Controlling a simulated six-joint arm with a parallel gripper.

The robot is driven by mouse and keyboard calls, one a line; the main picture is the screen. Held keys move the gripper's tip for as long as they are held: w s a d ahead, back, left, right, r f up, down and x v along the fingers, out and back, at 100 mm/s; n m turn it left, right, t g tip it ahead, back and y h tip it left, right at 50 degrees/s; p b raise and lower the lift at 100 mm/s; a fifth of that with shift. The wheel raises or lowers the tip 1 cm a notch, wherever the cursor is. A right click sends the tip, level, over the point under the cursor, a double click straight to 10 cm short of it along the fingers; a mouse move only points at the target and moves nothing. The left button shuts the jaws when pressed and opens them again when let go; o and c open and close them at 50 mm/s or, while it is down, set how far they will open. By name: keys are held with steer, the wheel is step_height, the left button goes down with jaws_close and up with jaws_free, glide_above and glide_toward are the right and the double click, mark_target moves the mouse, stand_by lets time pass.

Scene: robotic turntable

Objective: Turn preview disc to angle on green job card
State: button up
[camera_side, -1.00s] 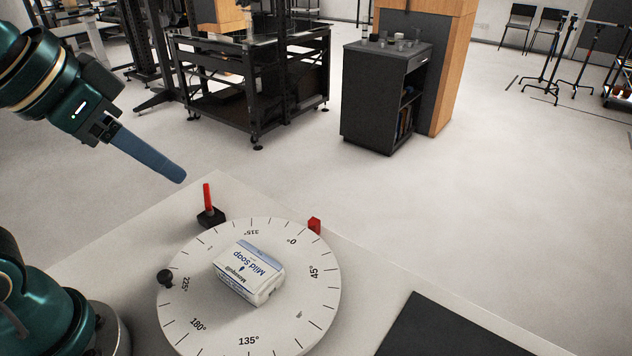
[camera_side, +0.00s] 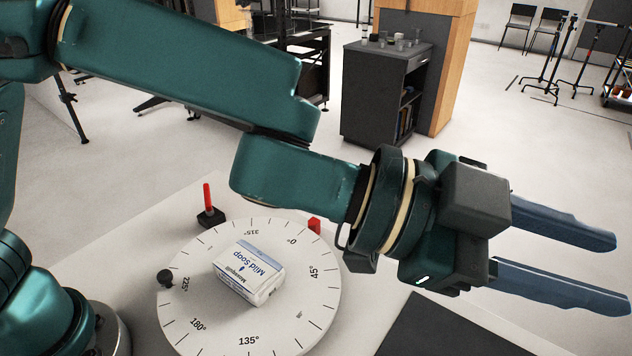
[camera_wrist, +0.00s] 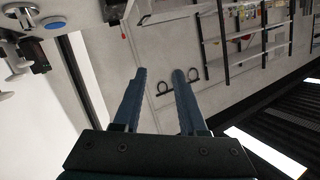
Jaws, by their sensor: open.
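The preview disc (camera_side: 275,322) is a white round dial with black angle marks, lying flat on the pale table. A small red pointer (camera_side: 314,226) stands at its far right edge, between the 0 and 45° labels and nearer the 0. A black knob (camera_side: 166,277) sits at the disc's left edge by the 225° label. A Mild Soap box (camera_side: 248,272) lies on the middle of the disc. My gripper (camera_side: 618,270) is open and empty, well to the right of the disc. Its two blue fingers also show apart in the wrist view (camera_wrist: 159,74). I see no green job card.
A red upright rod on a black base (camera_side: 210,217) stands behind the disc. A dark mat (camera_side: 450,330) lies on the table right of the disc, below my gripper. A dark cabinet (camera_side: 385,95) with glasses on top stands on the floor beyond the table.

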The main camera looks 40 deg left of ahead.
steer(key=s+d+f+m+g+h, duration=0.1)
steer(key=s+d+f+m+g, duration=0.25)
steer(key=s, duration=0.25)
steer(key=shift+n+g, duration=0.25)
steer(key=shift+g, duration=0.1)
steer(key=f, duration=0.9)
steer(key=d+f, duration=0.1)
steer(key=f, duration=0.4)
steer(key=shift+s+f, duration=0.15)
steer(key=shift+x, duration=2.6)
jaws_close()
